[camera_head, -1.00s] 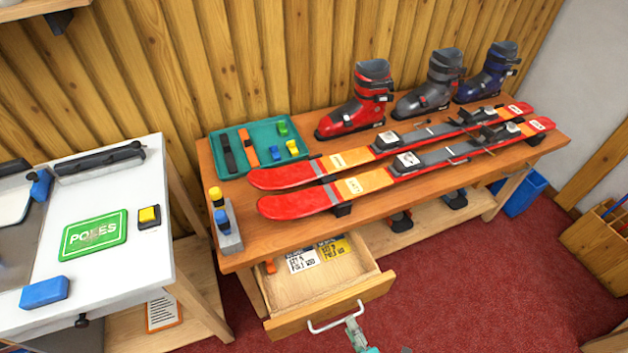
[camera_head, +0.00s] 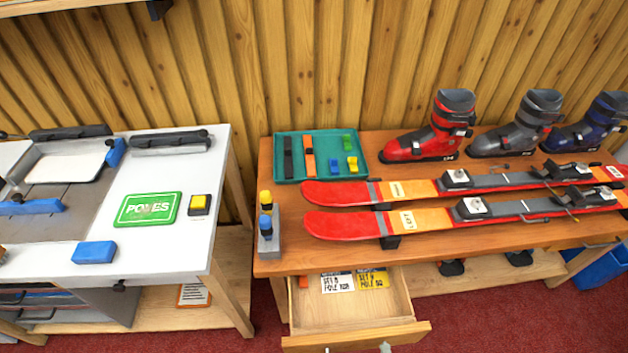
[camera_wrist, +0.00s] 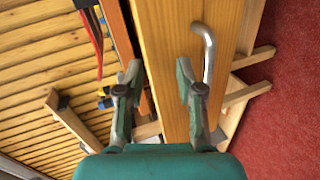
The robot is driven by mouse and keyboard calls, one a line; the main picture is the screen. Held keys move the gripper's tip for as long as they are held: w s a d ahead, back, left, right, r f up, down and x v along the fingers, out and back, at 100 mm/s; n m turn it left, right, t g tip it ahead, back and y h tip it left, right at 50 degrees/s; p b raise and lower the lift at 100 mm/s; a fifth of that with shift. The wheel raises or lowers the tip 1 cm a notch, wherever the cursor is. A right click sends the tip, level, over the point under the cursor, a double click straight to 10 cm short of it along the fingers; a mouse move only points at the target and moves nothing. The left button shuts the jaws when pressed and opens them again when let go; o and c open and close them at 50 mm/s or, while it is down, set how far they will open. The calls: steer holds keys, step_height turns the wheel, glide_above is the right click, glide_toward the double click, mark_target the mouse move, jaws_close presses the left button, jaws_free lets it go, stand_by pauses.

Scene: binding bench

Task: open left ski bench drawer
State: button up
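The left drawer (camera_head: 345,304) of the ski bench (camera_head: 274,222) stands pulled out in the head view, with its inside showing. Its front panel (camera_head: 362,337) also fills the middle of the wrist view (camera_wrist: 170,70). The metal handle (camera_wrist: 208,48) shows in the wrist view just right of the right-hand finger. My gripper (camera_wrist: 158,82) is open, its fingers apart, with the drawer front between or just beyond them. I cannot tell whether they touch it.
Labelled cards (camera_head: 355,281) lie in the drawer. Red skis (camera_head: 430,218), boots (camera_head: 425,140) and a green tray (camera_head: 320,157) are on the bench. A white-topped table (camera_head: 170,250) stands to the left, with a gap between. Red carpet is clear at the lower right.

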steer(key=s+r+m, duration=0.8)
steer(key=r, duration=0.3)
steer(key=s+a+r+m, duration=0.1)
steer(key=s+r+m, duration=0.7)
steer(key=r, duration=0.4)
steer(key=shift+m, duration=0.3)
steer(key=shift+d, duration=0.1)
